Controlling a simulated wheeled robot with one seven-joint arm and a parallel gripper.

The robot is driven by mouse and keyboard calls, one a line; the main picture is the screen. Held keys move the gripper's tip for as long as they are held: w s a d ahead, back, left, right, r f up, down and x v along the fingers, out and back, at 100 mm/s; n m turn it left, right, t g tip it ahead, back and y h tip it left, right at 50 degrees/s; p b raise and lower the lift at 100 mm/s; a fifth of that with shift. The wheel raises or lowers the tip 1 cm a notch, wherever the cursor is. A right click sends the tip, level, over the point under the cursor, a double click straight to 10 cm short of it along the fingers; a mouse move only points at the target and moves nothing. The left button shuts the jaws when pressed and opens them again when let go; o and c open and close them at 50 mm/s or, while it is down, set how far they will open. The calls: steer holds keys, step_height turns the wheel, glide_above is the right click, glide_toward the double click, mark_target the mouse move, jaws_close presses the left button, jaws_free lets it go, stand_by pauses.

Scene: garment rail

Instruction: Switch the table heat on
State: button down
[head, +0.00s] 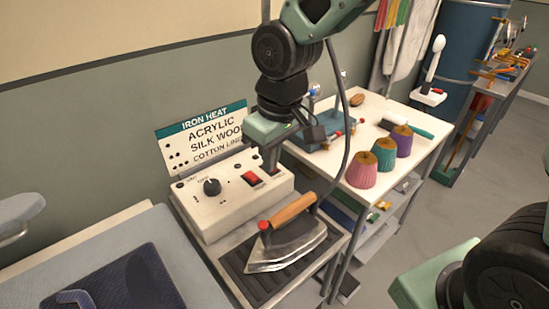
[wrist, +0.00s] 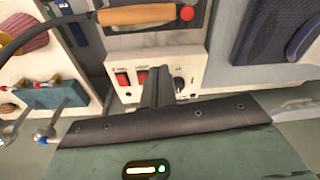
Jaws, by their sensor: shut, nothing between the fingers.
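A pale control box (head: 225,205) stands behind the iron, with a black knob (head: 212,186) and a red rocker switch (head: 252,178) on its top. In the wrist view the box shows two red switches, one at left (wrist: 122,79) and one nearer the fingers (wrist: 143,77), with the knob (wrist: 179,85) on the other side. The switch labels are too small to read surely, and I cannot tell which positions the switches are in. My gripper (head: 270,165) is shut and empty, pointing down at the box's right part. It also shows in the wrist view (wrist: 157,75); contact is unclear.
An iron with a wooden handle (head: 290,213) rests on a dark ribbed stand (head: 245,283) in front of the box. An iron heat sign (head: 205,135) stands behind. A white table (head: 405,112) with thread cones is at right, a pressing table (head: 120,235) at left.

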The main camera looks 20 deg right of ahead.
steer(key=w+d+m+t, duration=0.1)
steer(key=w+d, duration=0.6)
steer(key=w, duration=0.7)
steer(key=shift+d+f+m+p, duration=0.2)
steer(key=shift+f+m+p, duration=0.2)
steer(key=shift+f, duration=0.05)
steer(key=shift+f, duration=0.1)
steer(key=p, duration=0.3)
glide_above(276, 173)
steer(key=x, duration=0.4)
steer(key=s+x, duration=0.1)
steer(key=x, duration=0.2)
steer(key=s+x, duration=0.1)
steer(key=x, duration=0.3)
steer(key=shift+w+d+f, duration=0.1)
steer(key=shift+d+f, duration=0.25)
steer(key=shift+f, duration=0.15)
steer(key=shift+p+x, duration=0.3)
steer(key=shift+x, duration=0.55)
steer(key=shift+s+d+f, duration=0.1)
steer(key=shift+s, duration=0.1)
steer(key=shift+s+f+b, duration=0.15)
steer(key=shift+f+b, duration=0.25)
steer(key=shift+b, duration=0.2)
steer(key=shift+r, duration=0.2)
